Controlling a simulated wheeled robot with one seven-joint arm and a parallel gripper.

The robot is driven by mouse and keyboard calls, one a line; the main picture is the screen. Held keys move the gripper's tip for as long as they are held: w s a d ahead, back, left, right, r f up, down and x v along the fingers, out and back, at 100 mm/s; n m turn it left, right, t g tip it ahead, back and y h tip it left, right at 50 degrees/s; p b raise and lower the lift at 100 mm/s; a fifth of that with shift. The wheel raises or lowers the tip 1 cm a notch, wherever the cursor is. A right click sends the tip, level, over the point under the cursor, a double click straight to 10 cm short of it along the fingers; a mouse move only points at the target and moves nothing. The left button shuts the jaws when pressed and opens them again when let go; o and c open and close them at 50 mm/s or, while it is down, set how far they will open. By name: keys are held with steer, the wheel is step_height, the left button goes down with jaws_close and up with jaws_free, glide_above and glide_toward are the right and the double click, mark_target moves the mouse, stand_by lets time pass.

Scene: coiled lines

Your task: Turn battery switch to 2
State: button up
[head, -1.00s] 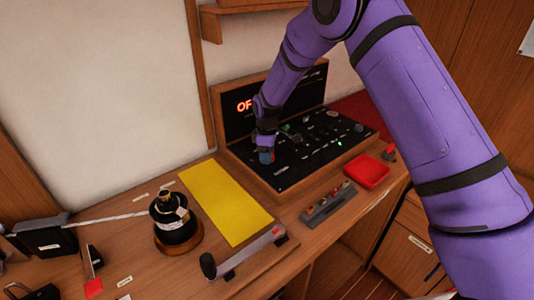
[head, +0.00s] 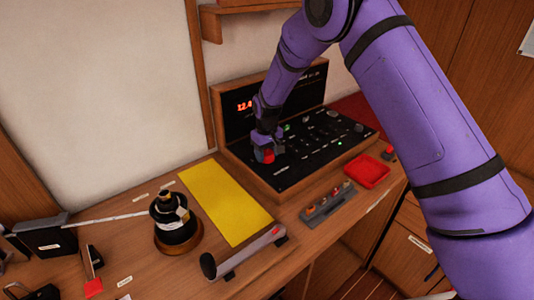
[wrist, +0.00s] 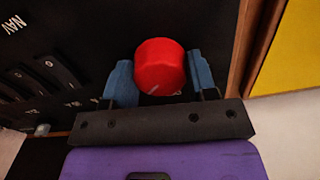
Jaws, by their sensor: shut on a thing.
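The battery switch is a red round knob (wrist: 160,66) at the near left end of the black control panel (head: 310,150). My gripper (wrist: 162,82) is shut on the knob, with one blue fingertip on each side of it. In the head view the red knob (head: 267,157) shows just under my gripper (head: 265,146). The wrist view shows a small pale mark on the knob's lower side. The position numbers around it cannot be read. The display (head: 245,106) behind the panel shows red digits that seem to start with 12.4, partly hidden by my arm.
Black toggles and a NAV label (wrist: 12,25) lie beside the knob. A yellow mat (head: 225,203), a black winch (head: 175,222) and a lever handle (head: 243,252) are on the bench to the left.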

mark_target(267, 152)
steer(key=shift+m, duration=0.8)
steer(key=o, duration=0.9)
steer(key=shift+r, duration=0.15)
step_height(267, 152, up, 11)
steer(key=shift+f, duration=0.2)
